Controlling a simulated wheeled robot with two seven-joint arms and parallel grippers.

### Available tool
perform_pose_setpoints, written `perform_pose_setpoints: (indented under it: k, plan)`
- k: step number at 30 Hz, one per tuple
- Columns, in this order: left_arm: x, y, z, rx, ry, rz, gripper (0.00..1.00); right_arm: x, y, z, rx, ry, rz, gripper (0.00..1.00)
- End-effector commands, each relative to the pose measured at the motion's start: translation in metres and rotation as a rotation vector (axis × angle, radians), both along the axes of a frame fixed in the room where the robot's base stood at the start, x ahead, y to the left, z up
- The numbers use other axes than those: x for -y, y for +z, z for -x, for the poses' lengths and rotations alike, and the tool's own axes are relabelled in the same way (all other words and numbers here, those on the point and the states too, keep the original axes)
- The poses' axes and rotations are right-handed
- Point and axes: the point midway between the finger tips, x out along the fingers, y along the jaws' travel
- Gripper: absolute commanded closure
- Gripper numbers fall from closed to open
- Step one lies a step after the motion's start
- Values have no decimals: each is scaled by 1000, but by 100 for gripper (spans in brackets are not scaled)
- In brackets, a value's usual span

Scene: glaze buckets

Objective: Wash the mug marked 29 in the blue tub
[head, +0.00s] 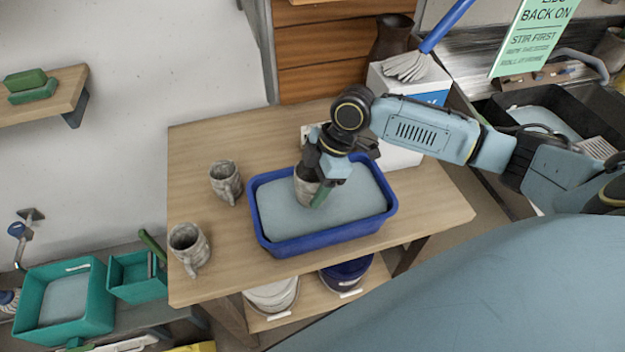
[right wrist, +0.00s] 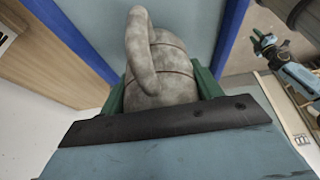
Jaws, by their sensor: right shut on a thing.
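My right gripper (head: 322,182) is shut on a grey speckled mug (head: 305,187), over the blue tub (head: 332,240) of grey-blue liquid on the wooden table. The mug also fills the middle of the right wrist view (right wrist: 160,75), its handle toward the top, between green fingers. No number is readable on it. I cannot tell whether its base touches the liquid. Two similar mugs stand left of the tub, one behind (head: 225,181) and one in front (head: 188,248), with no mark readable. My left gripper (right wrist: 264,42) shows small in the right wrist view, its opening unclear.
A white box (head: 395,150) stands behind the tub's right side. Lidded buckets (head: 272,295) sit on the shelf under the table. Teal tubs (head: 95,300) are at lower left and green sponges (head: 32,90) lie on a wall shelf. The table's right front corner is clear.

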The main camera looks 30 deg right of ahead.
Motion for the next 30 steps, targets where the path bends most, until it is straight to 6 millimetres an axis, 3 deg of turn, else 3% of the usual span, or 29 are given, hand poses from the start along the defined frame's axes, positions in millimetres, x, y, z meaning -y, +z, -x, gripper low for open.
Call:
perform_pose_setpoints:
  k: [30]
  plan:
    - [0,-30,-1,2,1,0,67,-1,-62,0,0,0,-1,68]
